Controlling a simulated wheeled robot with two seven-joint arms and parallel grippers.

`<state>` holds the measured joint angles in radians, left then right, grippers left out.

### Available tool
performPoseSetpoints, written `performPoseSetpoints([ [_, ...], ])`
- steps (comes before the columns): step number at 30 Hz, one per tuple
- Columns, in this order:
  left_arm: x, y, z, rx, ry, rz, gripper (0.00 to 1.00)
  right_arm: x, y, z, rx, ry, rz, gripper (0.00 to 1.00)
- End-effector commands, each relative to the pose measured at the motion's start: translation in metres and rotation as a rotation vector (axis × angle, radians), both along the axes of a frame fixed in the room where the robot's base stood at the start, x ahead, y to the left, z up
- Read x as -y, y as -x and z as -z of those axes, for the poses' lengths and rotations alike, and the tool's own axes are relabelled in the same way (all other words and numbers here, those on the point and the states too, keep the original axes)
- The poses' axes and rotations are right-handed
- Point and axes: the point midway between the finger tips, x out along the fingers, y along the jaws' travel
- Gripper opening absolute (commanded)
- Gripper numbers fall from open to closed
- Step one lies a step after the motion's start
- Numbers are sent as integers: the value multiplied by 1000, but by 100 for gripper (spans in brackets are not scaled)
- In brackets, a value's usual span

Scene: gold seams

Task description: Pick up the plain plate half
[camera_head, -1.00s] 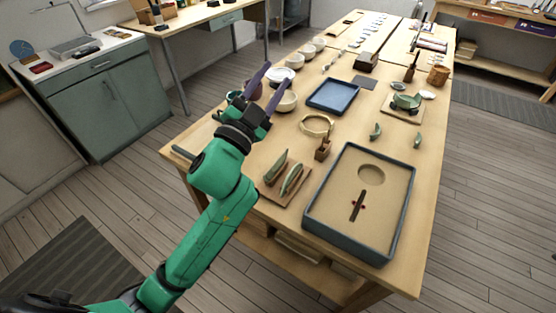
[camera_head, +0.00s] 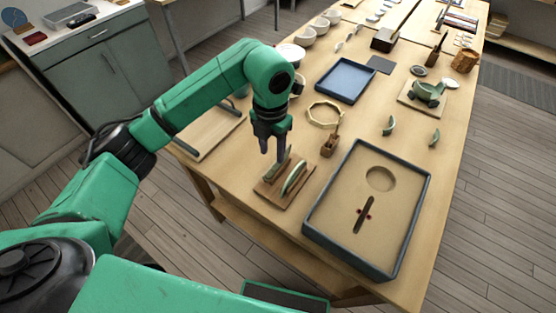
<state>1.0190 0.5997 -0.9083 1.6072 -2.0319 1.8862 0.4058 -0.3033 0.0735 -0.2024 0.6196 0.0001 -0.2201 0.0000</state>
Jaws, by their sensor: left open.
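Two green plate halves stand on edge on a small wooden rack (camera_head: 268,194) near the table's front left. The left plate half (camera_head: 279,171) is partly hidden by my gripper's fingers. The right plate half (camera_head: 294,178) shows a pale rim and stands clear of the fingers. I cannot tell from their surfaces which one is plain. My left gripper (camera_head: 273,155) points down with its fingers apart, over the left plate half's upper end. It appears empty; whether a finger touches the half cannot be told. My right gripper is not in view.
A blue-rimmed sand tray (camera_head: 400,225) lies right of the rack. A small wooden block holder (camera_head: 329,146), a ring-shaped frame (camera_head: 324,114) and a blue tray (camera_head: 346,80) are behind. Small green shards (camera_head: 389,126) lie farther right. A wooden board (camera_head: 207,135) lies left.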

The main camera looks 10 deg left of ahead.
Motion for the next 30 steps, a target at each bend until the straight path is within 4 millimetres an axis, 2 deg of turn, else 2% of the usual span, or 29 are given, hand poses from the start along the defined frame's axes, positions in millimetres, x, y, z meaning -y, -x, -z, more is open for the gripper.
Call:
performPoseSetpoints([
  [5, 0, 0, 22, -2, 1, 0, 46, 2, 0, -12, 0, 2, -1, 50],
  [9, -3, 2, 46, -6, 1, 0, 46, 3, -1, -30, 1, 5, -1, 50],
  [12, -2, 1, 65, -1, 4, 2, 46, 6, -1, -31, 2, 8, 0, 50],
  [19, -2, 0, 72, 2, 4, 3, 46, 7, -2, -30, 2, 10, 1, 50],
  [20, -2, 0, 72, 2, 4, 3, 39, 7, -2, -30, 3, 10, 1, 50],
  [21, -2, 0, 72, 2, 4, 3, 23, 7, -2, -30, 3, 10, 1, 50],
  [23, -2, 0, 72, 2, 4, 3, 0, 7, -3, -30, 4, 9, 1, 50],
  [30, -2, 0, 71, 3, 4, 3, 0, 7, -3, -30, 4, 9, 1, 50],
])
